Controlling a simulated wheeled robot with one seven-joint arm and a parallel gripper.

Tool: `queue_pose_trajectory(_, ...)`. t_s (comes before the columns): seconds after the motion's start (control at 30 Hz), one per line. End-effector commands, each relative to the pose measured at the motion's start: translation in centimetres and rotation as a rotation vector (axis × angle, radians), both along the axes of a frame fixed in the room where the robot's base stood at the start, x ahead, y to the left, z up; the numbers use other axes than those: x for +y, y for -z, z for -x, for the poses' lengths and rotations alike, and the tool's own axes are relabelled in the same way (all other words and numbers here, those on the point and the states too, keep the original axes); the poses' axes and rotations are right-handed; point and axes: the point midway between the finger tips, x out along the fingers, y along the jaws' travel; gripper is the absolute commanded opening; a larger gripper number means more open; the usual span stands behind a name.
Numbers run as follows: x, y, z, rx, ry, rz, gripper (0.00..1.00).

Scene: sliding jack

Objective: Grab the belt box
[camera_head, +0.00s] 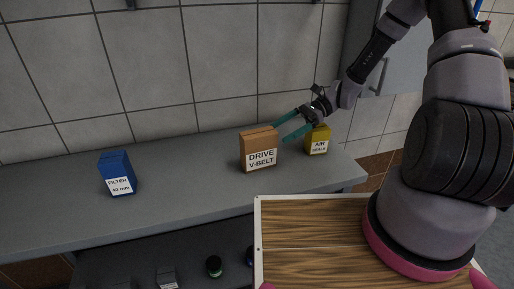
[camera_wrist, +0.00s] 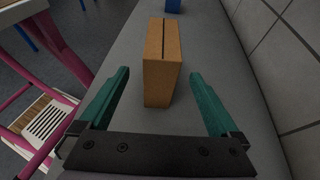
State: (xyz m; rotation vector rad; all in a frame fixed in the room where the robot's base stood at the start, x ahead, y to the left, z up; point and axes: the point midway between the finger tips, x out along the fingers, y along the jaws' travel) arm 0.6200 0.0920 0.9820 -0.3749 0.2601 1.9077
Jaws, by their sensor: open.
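The belt box (camera_head: 258,150) is an orange-brown carton with a white label reading "DRIVE V-BELT". It stands upright on the grey shelf top. In the wrist view the belt box (camera_wrist: 162,62) stands ahead of my gripper, near the middle between the finger lines. My gripper (camera_head: 283,125) has teal fingers and comes in from the right, close to the box's upper right side. In the wrist view my gripper (camera_wrist: 158,84) is open, with one finger toward each side of the box and gaps visible on both sides. Nothing is held.
A yellow "AIR" box (camera_head: 318,140) stands right of the belt box, close under my wrist. A blue filter box (camera_head: 117,173) stands to the left. The tiled wall (camera_head: 150,60) runs behind the grey shelf top (camera_head: 190,172). The space between blue and belt boxes is clear.

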Motion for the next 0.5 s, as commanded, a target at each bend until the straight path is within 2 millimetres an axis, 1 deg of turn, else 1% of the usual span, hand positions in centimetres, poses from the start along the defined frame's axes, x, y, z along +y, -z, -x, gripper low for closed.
queue_pose_trajectory(0.03, 0.8, 0.3, 0.4, 0.001, -0.005, -0.001, 0.97)
queue_pose_trajectory(0.2, 3.0, 1.4, 1.3, 0.000, -0.005, 0.000, 0.97)
queue_pose_trajectory(0.37, 4.0, 1.8, 1.6, -0.001, -0.004, 0.002, 0.97)
queue_pose_trajectory(0.5, 5.3, 2.8, 2.1, 0.001, -0.004, 0.001, 0.97)
